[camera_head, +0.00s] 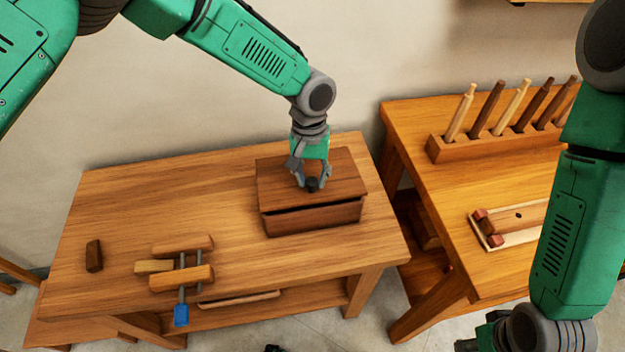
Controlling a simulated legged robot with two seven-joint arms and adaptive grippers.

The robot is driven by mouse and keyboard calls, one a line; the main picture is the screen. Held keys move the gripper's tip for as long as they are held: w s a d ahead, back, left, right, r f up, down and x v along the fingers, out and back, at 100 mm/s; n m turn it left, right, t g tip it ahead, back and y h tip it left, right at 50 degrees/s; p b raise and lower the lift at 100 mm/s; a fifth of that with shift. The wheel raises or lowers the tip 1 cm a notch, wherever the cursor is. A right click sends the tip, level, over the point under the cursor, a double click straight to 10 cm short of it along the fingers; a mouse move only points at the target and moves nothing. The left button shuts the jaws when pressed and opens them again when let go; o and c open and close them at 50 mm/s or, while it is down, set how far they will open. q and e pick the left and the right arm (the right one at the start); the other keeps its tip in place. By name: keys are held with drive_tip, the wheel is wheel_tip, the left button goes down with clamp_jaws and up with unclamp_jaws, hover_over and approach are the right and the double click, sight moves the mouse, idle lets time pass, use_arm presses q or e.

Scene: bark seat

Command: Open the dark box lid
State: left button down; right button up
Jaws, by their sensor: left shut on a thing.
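The dark wooden box (330,218) stands on the left wooden table, toward its right end. Its lid (275,180) lies over the top, and a thin dark gap shows between the lid's front edge and the box front. My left gripper (312,184) comes down from above and is shut on a small dark knob at the lid's front middle. The fingers partly hide the knob. My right gripper (475,344) is at the bottom edge, low and away from the box, mostly cut off by the frame, so its jaws cannot be judged.
The left table (150,215) also holds a wooden clamp (182,275) with a blue handle and a small dark block (94,256). The right table (430,190) bears a rack (470,147) of several wooden-handled tools and a light tray (490,238). A wall stands behind.

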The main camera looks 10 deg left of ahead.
sight(308, 173)
use_arm(q)
drive_tip(key=shift+g+h, duration=0.3)
drive_tip(key=shift+g, duration=0.2)
drive_tip(key=w+r, duration=0.3)
drive_tip(key=r, duration=0.1)
drive_tip(key=shift+a, duration=0.35)
drive_tip(key=shift+w+a+r, duration=0.35)
drive_tip(key=shift+w+r, duration=0.45)
drive_tip(key=shift+w, duration=0.05)
